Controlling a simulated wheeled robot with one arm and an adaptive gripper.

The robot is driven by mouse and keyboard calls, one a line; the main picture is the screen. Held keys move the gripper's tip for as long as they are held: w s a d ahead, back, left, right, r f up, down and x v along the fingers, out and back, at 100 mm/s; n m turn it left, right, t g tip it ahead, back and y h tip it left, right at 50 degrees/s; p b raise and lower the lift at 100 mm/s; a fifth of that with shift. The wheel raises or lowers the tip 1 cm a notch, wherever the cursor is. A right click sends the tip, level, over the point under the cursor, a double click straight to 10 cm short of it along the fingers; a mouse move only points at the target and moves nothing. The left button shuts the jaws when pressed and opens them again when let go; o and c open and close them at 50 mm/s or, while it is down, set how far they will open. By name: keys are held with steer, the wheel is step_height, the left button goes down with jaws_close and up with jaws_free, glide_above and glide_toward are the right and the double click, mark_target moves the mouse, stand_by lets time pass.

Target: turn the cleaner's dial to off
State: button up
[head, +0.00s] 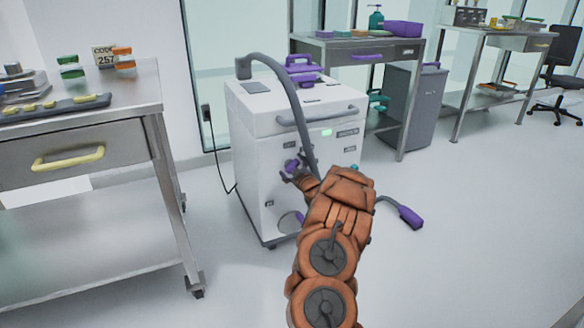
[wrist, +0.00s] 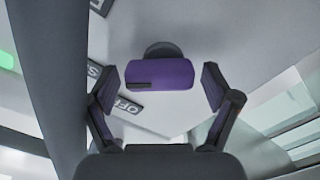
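The cleaner (head: 262,110) is a white box-shaped machine in the middle of the head view. Its dial (wrist: 172,75) is a purple bar on a dark round base, with a black mark at its lower left. An "OFF" label (wrist: 122,103) lies just below and left of the dial in the wrist view. My gripper (wrist: 160,86) is open, with one finger on each side of the dial and a visible gap at both ends. In the head view my gripper (head: 297,170) is at the cleaner's front panel, and my arm hides part of that panel.
A grey hose (head: 290,85) runs down the cleaner's front, close by my gripper. A green display (head: 327,132) glows to the right. A steel table (head: 150,95) stands left, another workbench (head: 400,60) behind right. A purple-ended nozzle (head: 410,217) lies on the floor at right.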

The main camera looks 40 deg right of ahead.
steer(key=c, duration=1)
steer(key=shift+n+p, duration=0.3)
steer(key=n+p, duration=0.3)
steer(key=n, duration=0.1)
steer(key=shift+w+a+r+p, duration=0.1)
steer(key=shift+a+r+p, duration=0.05)
steer(key=shift+p, duration=0.2)
steer(key=n+p, duration=0.3)
steer(key=n, duration=0.1)
steer(key=shift+a+p, duration=0.15)
steer(key=shift+p, duration=0.15)
steer(key=shift+f+n+p, duration=0.3)
steer(key=shift+n+p, duration=0.4)
